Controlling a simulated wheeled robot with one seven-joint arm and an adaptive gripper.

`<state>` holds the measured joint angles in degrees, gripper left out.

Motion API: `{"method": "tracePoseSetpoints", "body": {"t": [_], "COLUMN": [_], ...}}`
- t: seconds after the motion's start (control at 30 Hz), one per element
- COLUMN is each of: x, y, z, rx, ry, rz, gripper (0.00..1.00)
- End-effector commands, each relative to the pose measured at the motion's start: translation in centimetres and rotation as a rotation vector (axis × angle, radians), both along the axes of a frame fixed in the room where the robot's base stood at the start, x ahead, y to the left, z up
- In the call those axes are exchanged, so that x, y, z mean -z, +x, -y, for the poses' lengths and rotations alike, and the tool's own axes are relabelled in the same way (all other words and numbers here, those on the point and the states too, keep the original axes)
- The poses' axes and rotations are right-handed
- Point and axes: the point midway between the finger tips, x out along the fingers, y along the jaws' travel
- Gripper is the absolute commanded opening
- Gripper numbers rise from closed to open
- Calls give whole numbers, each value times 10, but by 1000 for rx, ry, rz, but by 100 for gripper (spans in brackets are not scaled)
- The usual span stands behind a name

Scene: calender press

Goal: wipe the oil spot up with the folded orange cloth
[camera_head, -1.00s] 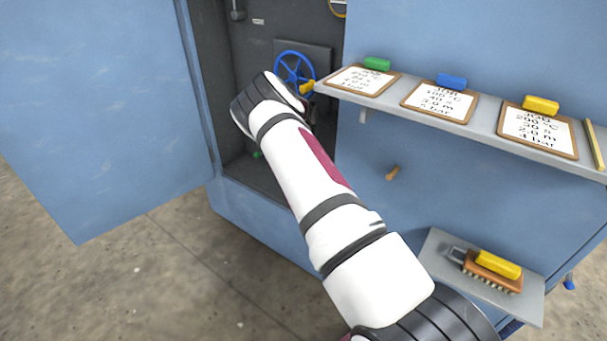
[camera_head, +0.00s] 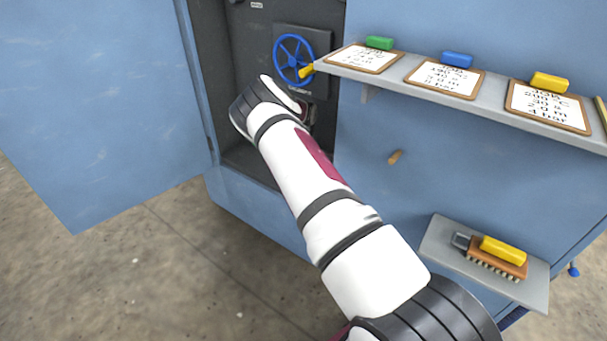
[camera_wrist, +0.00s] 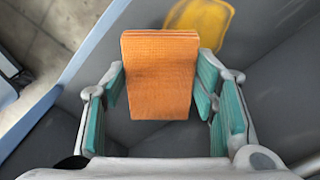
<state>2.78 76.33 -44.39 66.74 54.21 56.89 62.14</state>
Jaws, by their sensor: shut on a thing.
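In the wrist view, my gripper (camera_wrist: 162,78) is shut on the folded orange cloth (camera_wrist: 158,98), which sits between its two teal-padded fingers. Beyond the cloth's far edge lies a yellow-amber patch, the oil spot (camera_wrist: 208,17), on the dark grey floor of the cabinet. The cloth covers part of the view toward it, and I cannot tell whether cloth and surface touch. In the head view my arm reaches into the open cabinet, and its own wrist hides the gripper, the cloth and the spot.
The blue cabinet door (camera_head: 95,105) stands open at left. A blue handwheel (camera_head: 293,58) is on the inner back wall. At right, a shelf (camera_head: 490,105) holds clipboards and coloured blocks. A lower shelf (camera_head: 440,247) holds a brush (camera_head: 498,262) with a yellow block.

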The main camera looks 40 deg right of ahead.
Motion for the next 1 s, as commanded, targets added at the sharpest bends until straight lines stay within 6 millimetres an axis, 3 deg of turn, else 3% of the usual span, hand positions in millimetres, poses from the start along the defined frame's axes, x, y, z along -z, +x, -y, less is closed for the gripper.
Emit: {"method": "tracePoseSetpoints", "body": {"t": [1.0], "x": [15], "y": [0], "z": [0], "rx": [1], "ry": [0], "rz": [0], "gripper": [31]}}
